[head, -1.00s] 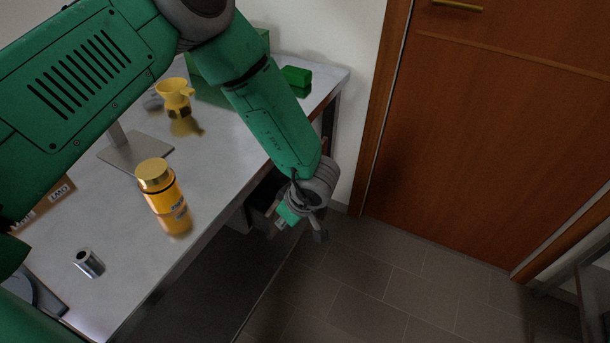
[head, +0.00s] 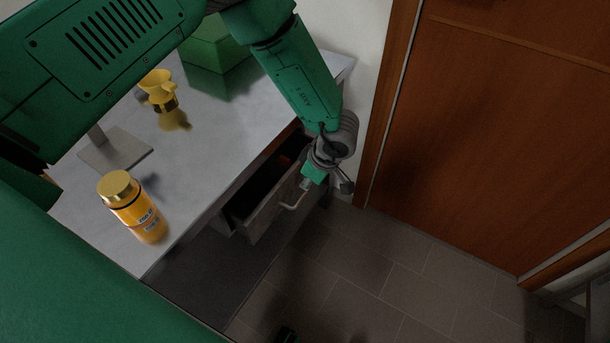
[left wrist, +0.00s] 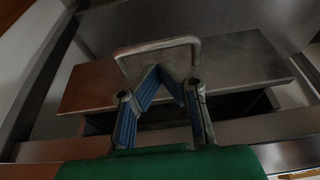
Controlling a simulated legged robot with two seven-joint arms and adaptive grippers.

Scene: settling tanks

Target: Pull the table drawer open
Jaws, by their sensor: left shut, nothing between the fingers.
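The drawer (head: 262,216) under the grey-topped table (head: 225,125) stands out from the table, and its dark interior shows from above. Its bar handle (head: 296,196) sits on the front panel. My left gripper (head: 308,187) is at the handle, outside the drawer front. In the left wrist view the handle (left wrist: 157,47) arches beyond the fingertips of my left gripper (left wrist: 168,75), against the drawer front (left wrist: 230,62). The blue-padded fingers are shut and empty, with their tips inside the handle's outline. I cannot tell whether they touch it. My right gripper is not seen.
On the table are an orange bottle (head: 135,208), a yellow cup-like item (head: 158,88), a stand's grey base (head: 115,150) and a green box (head: 215,50). A wooden door (head: 490,130) is at right. The tiled floor (head: 375,265) before the drawer looks clear.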

